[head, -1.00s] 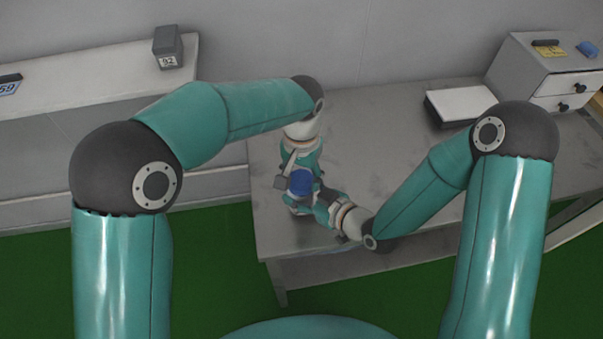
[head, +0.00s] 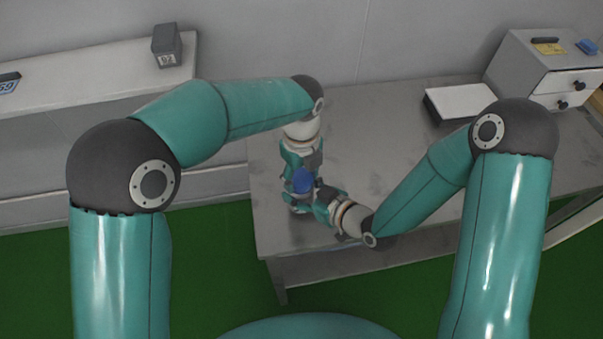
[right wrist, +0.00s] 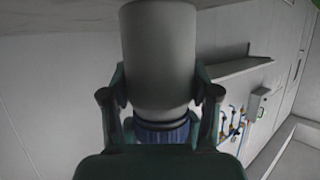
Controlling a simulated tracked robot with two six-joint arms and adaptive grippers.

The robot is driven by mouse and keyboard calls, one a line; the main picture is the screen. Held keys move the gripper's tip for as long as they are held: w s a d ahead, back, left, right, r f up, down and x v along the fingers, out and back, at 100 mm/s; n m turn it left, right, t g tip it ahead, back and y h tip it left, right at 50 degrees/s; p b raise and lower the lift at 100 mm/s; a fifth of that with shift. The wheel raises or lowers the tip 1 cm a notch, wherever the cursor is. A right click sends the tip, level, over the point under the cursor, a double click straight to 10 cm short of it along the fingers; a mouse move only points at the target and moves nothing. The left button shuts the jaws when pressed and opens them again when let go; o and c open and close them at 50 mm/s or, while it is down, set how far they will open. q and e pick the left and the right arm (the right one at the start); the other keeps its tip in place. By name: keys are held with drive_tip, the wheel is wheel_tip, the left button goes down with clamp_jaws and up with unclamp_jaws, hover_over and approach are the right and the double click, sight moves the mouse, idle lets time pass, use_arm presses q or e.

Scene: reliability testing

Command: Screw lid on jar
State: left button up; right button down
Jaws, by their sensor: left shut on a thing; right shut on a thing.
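My left gripper (head: 302,170) points down from above and is shut on the blue lid. My right gripper (head: 318,206) reaches in from the right, lower down, shut on the jar. In the right wrist view the pale grey jar (right wrist: 160,50) stands between its teal fingers. A dark band and a ribbed blue part show at its lower end. Whether the lid is fully seated cannot be told; the head view mostly hides the jar.
The metal bench (head: 375,130) is clear around its middle. A flat white-topped block (head: 462,104) and a grey drawer cabinet (head: 530,65) stand at the back right. A pale shelf (head: 95,85) along the left wall carries a dark cube (head: 167,45).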

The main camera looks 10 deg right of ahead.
use_arm(q)
drive_tip(key=m, duration=0.7)
drive_tip(key=shift+w+a, duration=0.1)
drive_tip(key=shift+a, duration=0.05)
drive_tip(key=m, duration=0.4)
drive_tip(key=shift+m, duration=0.4)
drive_tip(key=o, duration=0.8)
drive_tip(key=shift+o, duration=0.2)
drive_tip(key=shift+r, duration=2.25)
